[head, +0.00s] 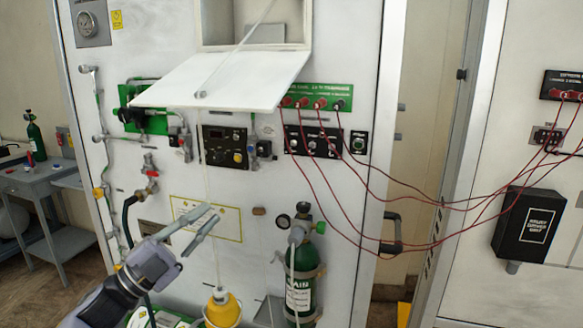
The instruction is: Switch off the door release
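I cannot read any label that marks the door release. A small black box with a round green-and-white control (358,142) sits on the white panel, right of a black panel with several knobs (313,140). Another black control panel with a yellow knob (225,147) is to its left. My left gripper (203,219) comes in from the lower left, in front of the panel and below these controls. My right gripper is not in view.
An open white flap (222,80) juts out above the controls. Red cables (400,201) hang across to the right panel. A green cylinder (303,272) and a yellow float-like object (222,309) are low in front. A grey table (40,180) stands left.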

